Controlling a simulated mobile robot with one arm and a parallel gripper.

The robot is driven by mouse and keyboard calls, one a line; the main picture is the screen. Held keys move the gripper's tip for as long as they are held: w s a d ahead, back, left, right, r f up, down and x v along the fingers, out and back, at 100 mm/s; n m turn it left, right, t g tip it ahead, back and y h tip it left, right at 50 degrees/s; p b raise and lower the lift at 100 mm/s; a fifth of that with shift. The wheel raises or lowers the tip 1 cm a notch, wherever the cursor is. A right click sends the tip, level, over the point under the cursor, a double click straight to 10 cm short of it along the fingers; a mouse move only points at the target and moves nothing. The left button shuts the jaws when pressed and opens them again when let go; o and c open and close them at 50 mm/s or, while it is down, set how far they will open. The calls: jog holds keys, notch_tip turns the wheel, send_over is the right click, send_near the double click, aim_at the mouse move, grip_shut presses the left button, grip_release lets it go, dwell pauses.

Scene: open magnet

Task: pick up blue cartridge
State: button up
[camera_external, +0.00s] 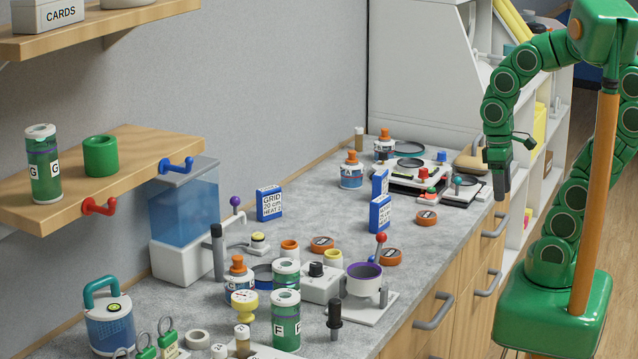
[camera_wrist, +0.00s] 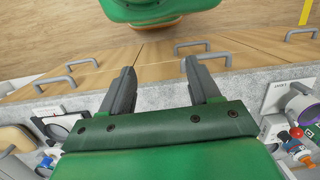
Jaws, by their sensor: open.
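I cannot tell for certain which thing is the blue cartridge. Candidates are a blue box with a white label (camera_external: 269,203) near the wall, and two blue boxes toward the middle, the nearer (camera_external: 380,214) and the farther (camera_external: 380,182); all stand upright on the grey counter (camera_external: 330,205). My gripper (camera_external: 502,185) hangs, pointing down, at the counter's front edge, right of these boxes and apart from them. In the wrist view its two jaws (camera_wrist: 158,72) are spread with nothing between them; the counter edge and drawer fronts show beyond.
Green canisters (camera_external: 286,318), bottles and small devices crowd the near counter. A flat device (camera_external: 405,175) lies left of my gripper. A wooden shelf (camera_external: 120,165) with hooks overhangs the left. Drawer handles (camera_external: 434,312) stick out along the front. Bare counter lies between the boxes.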

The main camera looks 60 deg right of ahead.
jog(key=shift+o, duration=0.7)
jog(key=shift+d+f, duration=0.1)
jog(key=shift+d, duration=0.6)
jog(key=m+t+y, duration=0.2)
jog(key=m+y, duration=0.8)
jog(key=m, duration=0.3)
send_over(386, 196)
jog(key=s+a, duration=0.2)
jog(key=s, duration=0.7)
notch_tip(386, 196, down, 4)
jog(key=w+d+f+m+t+y, duration=0.25)
jog(key=w+d+m, duration=0.25)
jog(key=w+d, duration=0.25)
jog(key=shift+t+h, duration=0.35)
jog(key=shift+f+x, duration=0.2)
jog(key=shift+x, duration=1.75)
jog(key=shift+f+x, duration=0.2)
jog(key=shift+x, duration=1.75)
jog(key=shift+s+d, duration=0.15)
